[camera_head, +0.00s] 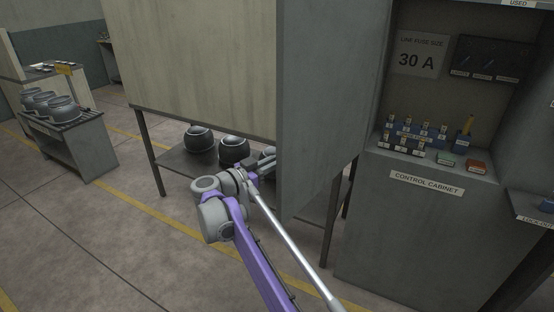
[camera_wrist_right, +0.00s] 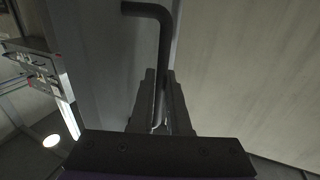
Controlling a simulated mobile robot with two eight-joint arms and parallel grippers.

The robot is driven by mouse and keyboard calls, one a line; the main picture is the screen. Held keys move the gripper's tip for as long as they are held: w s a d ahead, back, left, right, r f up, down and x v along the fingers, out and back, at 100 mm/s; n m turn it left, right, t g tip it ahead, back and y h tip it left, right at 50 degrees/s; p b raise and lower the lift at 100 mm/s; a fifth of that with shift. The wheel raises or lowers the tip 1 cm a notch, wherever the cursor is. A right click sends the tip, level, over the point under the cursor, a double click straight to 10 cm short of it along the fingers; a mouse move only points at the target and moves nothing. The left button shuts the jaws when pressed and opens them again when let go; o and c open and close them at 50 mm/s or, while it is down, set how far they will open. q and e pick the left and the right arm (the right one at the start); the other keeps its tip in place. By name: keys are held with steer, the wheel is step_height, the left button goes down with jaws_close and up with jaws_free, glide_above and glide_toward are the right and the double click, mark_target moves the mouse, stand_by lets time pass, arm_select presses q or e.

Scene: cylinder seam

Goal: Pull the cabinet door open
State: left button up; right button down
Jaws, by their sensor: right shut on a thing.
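The grey cabinet door (camera_head: 322,100) stands swung out from the control cabinet (camera_head: 420,225), whose inside shows to the right. The door's dark bar handle (camera_wrist_right: 150,10) shows in the right wrist view and is hidden behind the door in the head view. My right gripper (camera_wrist_right: 161,112) is shut on the handle, its fingers on either side of the bar. In the head view my purple right arm reaches up to the door's left edge, and the door hides part of the gripper (camera_head: 266,160). My left gripper is in neither view.
Inside the cabinet are a "30 A" plate (camera_head: 416,58), blue fuse racks (camera_head: 412,135), and a green (camera_head: 446,160) and a red block (camera_head: 476,167). Open floor lies at left.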

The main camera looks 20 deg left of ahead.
steer(key=shift+d+r, duration=0.1)
steer(key=c, duration=1.2)
jaws_free()
steer(key=shift+w, duration=0.1)
steer(key=shift+o, duration=0.2)
